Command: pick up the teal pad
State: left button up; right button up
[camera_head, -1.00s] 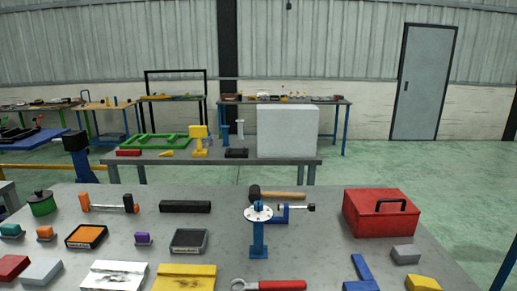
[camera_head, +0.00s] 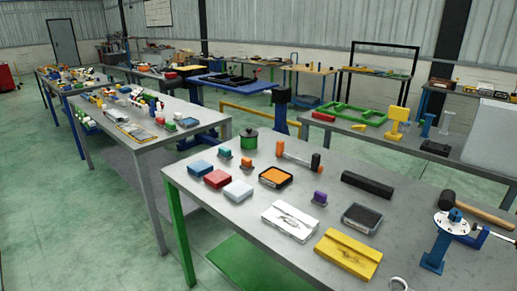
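A small teal pad (camera_head: 224,153) sits on a grey base near the left end of the grey workbench (camera_head: 300,157). It stands behind a blue block (camera_head: 200,168) and left of a similar small orange pad (camera_head: 246,162). A similar purple pad (camera_head: 319,197) stands further right. Nothing covers the teal pad. Neither of my grippers is in view.
A green pot (camera_head: 249,139) stands behind the teal pad. Red (camera_head: 217,178) and white (camera_head: 238,190) blocks lie in front. An orange-filled tray (camera_head: 275,177) is to the right. Open green floor (camera_head: 70,200) lies left of the bench, before another cluttered table (camera_head: 150,137).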

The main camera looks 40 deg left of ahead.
aim_at(225, 153)
jog(key=u, duration=1.6)
jog(key=i+j+z, duration=0.1)
jog(key=z, duration=0.3)
jog(key=i+j+z, duration=0.1)
jog(key=z, duration=0.25)
jog(key=i+j+z, duration=0.1)
jog(key=j+z, duration=0.4)
jog(key=z, duration=0.25)
